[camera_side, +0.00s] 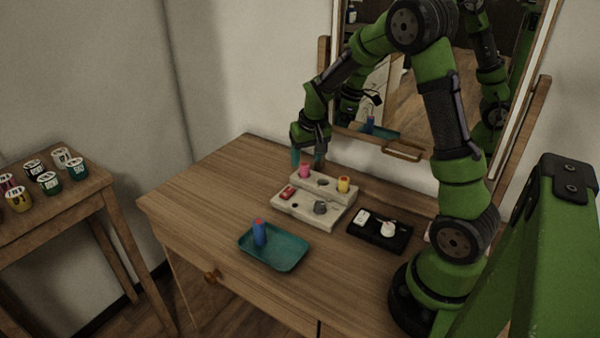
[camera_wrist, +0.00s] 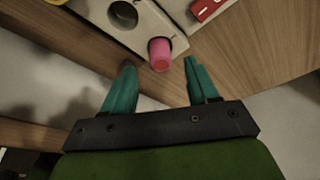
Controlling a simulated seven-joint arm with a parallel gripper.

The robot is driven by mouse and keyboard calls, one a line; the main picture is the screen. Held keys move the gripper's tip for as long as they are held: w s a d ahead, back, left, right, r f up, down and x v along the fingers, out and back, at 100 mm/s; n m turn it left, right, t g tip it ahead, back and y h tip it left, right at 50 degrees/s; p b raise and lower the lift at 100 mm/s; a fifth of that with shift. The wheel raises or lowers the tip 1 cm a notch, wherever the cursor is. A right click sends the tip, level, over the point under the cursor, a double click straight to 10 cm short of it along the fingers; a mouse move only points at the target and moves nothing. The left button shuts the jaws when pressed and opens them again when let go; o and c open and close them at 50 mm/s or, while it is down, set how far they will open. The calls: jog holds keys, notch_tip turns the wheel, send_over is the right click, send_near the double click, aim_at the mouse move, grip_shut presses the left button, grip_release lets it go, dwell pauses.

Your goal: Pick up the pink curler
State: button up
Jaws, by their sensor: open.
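The pink curler (camera_side: 305,171) stands upright at the back left of the pale stepped holder (camera_side: 337,215). In the wrist view the pink curler (camera_wrist: 160,53) sits at the holder's edge, ahead of the fingertips and between their lines. My gripper (camera_side: 309,158) is above and just behind the pink curler in the side view. In the wrist view its teal fingers (camera_wrist: 160,65) are spread apart with nothing between them. Whether a fingertip touches the curler cannot be told from the side view.
The holder also carries a yellow curler (camera_side: 343,184), a red item (camera_side: 287,192) and a grey item (camera_side: 320,207). A teal tray (camera_side: 285,262) with a blue bottle (camera_side: 259,232) is in front. A black tray (camera_side: 371,242) lies right. A mirror (camera_side: 400,90) stands behind.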

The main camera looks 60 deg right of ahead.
aim_at(305, 174)
jog(key=shift+x, duration=1.3)
grip_shut()
jog(key=shift+r, duration=0.2)
